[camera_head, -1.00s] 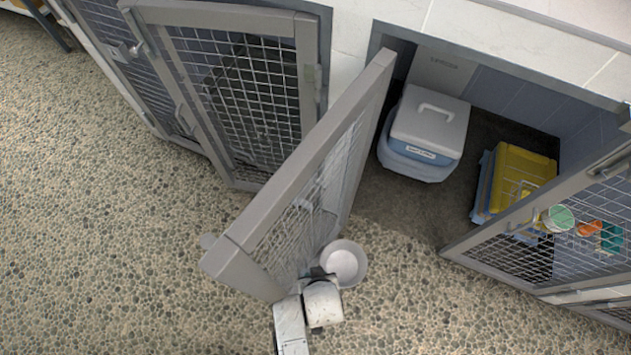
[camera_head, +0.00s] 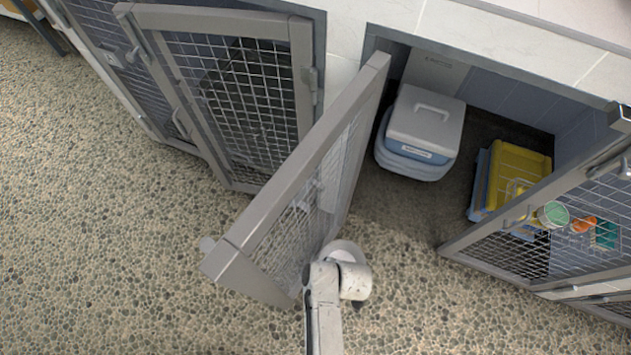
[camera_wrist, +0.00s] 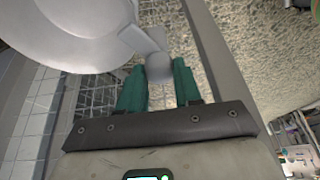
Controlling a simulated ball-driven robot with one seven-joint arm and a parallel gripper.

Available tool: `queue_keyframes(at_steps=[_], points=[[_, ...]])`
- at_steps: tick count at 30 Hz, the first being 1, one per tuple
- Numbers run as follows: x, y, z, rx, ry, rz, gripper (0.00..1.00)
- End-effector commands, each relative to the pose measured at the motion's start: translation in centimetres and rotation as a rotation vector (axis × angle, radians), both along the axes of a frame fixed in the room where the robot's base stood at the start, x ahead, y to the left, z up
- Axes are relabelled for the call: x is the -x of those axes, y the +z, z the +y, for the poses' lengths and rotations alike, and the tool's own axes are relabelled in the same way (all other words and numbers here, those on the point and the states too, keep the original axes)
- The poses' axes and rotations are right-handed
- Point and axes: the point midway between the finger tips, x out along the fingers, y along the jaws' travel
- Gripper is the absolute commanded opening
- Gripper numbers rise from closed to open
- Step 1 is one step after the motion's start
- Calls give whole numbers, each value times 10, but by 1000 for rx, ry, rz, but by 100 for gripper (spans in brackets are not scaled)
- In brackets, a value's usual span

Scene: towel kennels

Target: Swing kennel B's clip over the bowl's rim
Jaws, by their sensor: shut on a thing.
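In the wrist view the teal fingers of my gripper (camera_wrist: 160,84) are shut on the rounded end of a grey clip (camera_wrist: 158,68). The clip's flat arm runs up and left to the rim of a pale grey bowl (camera_wrist: 75,28). I cannot tell whether the clip lies over the rim or only beside it. In the head view the bowl (camera_head: 345,247) shows as a pale edge beside the open mesh door (camera_head: 300,215). My arm hides most of the bowl, the clip and my fingertips there.
The open kennel holds a blue-and-white carrier (camera_head: 425,125) and a yellow box (camera_head: 518,172). A closed mesh door (camera_head: 235,100) stands to the left. Another mesh door (camera_head: 560,235) is at the right. The pebbled floor (camera_head: 130,250) is clear at the left and front.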

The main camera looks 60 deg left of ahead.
Motion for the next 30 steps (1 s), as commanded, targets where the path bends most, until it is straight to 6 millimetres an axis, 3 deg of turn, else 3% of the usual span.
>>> queue_keyframes(at_steps=[15,30], points=[[-1,-2,0,3,369,2,3],[0,-1,0,4,456,2,3]])
